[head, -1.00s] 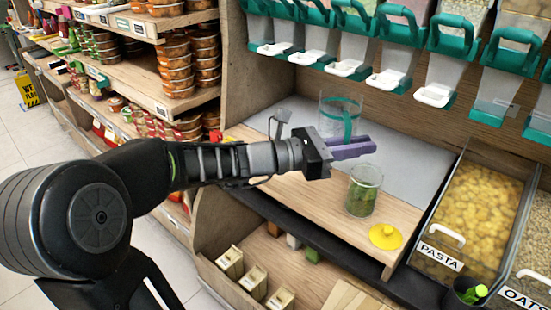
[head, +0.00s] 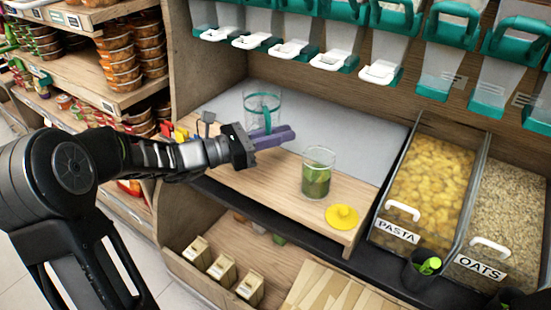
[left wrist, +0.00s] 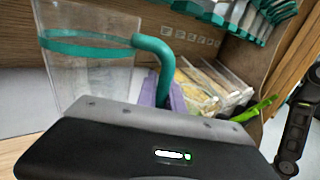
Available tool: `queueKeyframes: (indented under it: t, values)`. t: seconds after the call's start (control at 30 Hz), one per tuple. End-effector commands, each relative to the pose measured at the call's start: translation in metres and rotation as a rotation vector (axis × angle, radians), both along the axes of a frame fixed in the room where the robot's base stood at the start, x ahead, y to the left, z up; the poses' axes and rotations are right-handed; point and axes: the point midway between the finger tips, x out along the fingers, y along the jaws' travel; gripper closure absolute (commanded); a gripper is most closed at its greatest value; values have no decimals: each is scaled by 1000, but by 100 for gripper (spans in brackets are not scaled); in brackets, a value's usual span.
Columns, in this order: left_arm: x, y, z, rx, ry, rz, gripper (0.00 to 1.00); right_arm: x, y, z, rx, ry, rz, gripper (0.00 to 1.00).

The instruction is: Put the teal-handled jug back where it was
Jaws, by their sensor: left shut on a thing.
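The jug (head: 261,103) is clear with a teal band and a teal handle. It stands upright at the back of the counter, over the grey mat (head: 330,134); I cannot tell whether its base touches the mat. My left gripper (head: 283,132), with purple fingers, is shut on the jug's handle. In the left wrist view the jug (left wrist: 88,75) is on the left, and its handle (left wrist: 158,58) runs down to the purple fingers (left wrist: 172,102). The gripper body hides the jug's lower part there.
A glass jar with green contents (head: 317,175) and a yellow lid (head: 342,216) stand on the wooden counter, right of the gripper. Pasta (head: 430,185) and oats (head: 507,205) bins are further right. Dispensers with teal handles (head: 455,70) hang above. The mat behind the jar is clear.

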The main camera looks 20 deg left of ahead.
Motion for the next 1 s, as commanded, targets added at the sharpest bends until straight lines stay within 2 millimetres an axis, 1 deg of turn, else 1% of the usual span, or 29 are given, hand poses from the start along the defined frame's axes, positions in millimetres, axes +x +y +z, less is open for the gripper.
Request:
queueKeyframes:
  t: [0.03,0.13,0.47,0.57,0.7,0.77,1.0]
  values:
    - [0,0,-13,-3,3,-1,100,0,0,-6,0,0,0,64]
    - [0,0,-24,-1,1,-1,100,0,0,-8,0,0,-1,64]
    - [0,0,-26,0,0,0,100,0,0,-8,0,-1,-1,64]
    - [0,0,-34,0,1,0,100,0,0,-11,0,-1,-1,64]
    - [0,0,-55,-1,2,0,100,0,0,-18,0,-1,-1,64]
    - [0,0,-61,-1,1,0,100,0,0,-19,0,0,-2,64]
    - [0,0,-62,1,-1,0,100,0,0,-18,0,0,-2,64]
